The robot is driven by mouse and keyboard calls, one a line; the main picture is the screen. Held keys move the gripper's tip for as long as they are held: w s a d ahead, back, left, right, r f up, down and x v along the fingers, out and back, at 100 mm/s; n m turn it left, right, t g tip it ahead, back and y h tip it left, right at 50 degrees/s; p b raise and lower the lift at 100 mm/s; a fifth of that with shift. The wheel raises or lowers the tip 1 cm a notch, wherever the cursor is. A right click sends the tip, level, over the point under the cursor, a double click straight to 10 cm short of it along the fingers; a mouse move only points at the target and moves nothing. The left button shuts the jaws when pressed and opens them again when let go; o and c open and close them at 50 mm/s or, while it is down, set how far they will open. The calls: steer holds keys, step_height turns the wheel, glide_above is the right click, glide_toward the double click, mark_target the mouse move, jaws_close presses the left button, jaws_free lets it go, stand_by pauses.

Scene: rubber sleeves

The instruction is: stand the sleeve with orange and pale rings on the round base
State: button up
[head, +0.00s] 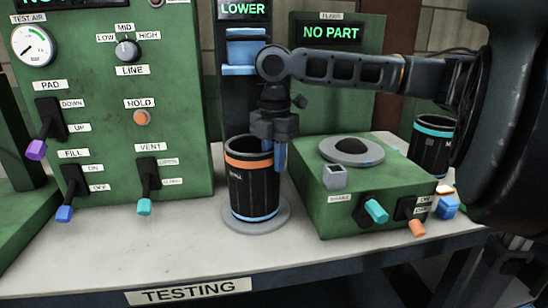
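A black ribbed sleeve (253,184) with an orange ring at its top and a light blue ring near its bottom stands upright on a round grey base (278,222) on the bench. My gripper (279,158) points down at the sleeve's right rim. A blue finger shows along the outside of the sleeve's right wall. The other finger is not clearly seen, so I cannot tell whether the gripper grips the wall.
A green box (320,208) with a round grey disc (340,158) on top, a switch and levers stands close on the right. Behind it is a second sleeve (427,157) with a teal ring. A green control panel (100,165) with levers stands left. The bench front (110,262) is clear.

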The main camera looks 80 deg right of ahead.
steer(key=o, duration=0.3)
step_height(320, 180, up, 12)
steer(key=shift+r, duration=0.15)
stand_by(0.5)
